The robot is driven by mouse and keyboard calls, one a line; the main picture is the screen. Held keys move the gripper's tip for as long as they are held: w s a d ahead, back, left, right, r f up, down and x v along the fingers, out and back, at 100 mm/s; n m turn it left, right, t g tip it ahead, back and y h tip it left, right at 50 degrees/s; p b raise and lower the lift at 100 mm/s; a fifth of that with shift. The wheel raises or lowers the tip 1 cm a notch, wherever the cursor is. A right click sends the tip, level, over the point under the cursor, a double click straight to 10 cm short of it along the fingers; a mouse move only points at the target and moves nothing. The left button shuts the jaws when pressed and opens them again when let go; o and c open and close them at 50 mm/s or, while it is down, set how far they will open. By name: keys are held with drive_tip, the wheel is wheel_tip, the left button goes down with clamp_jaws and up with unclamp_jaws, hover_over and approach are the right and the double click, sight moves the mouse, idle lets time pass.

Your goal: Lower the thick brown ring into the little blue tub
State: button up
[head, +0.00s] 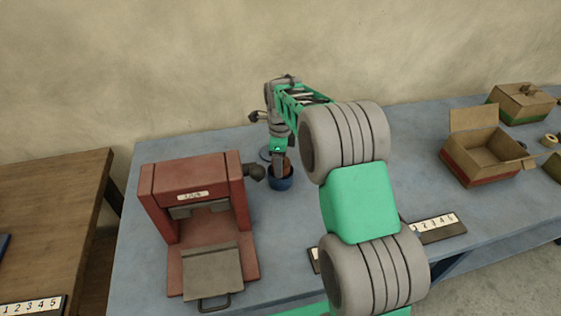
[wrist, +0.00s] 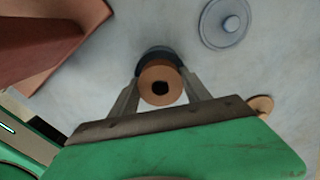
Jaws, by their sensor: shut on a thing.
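The thick brown ring (wrist: 160,72) is between the two fingers of my gripper (wrist: 158,88) in the wrist view, its dark hole facing the camera. The little blue tub (wrist: 151,54) shows behind the ring, mostly hidden by it. In the head view the blue tub (head: 281,183) stands on the blue table, and the brown ring (head: 287,167) is at its mouth. My gripper (head: 279,168) points down at the tub there, shut on the ring. I cannot tell how far the ring is inside the tub.
A red press-like machine (head: 196,215) stands close left of the tub, its dark knob near it. A round grey lid (wrist: 227,23) with a knob lies beside the tub. An open cardboard box (head: 483,158) and a second box (head: 522,103) are at the right.

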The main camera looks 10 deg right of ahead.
drive_tip(key=shift+f, duration=0.4)
drive_tip(key=o, duration=1.5)
drive_tip(key=shift+o, duration=0.6)
drive_tip(key=shift+o, duration=0.9)
drive_tip(key=shift+r, duration=0.1)
drive_tip(key=shift+r+p, duration=2.4)
drive_tip(key=shift+r, duration=1.55)
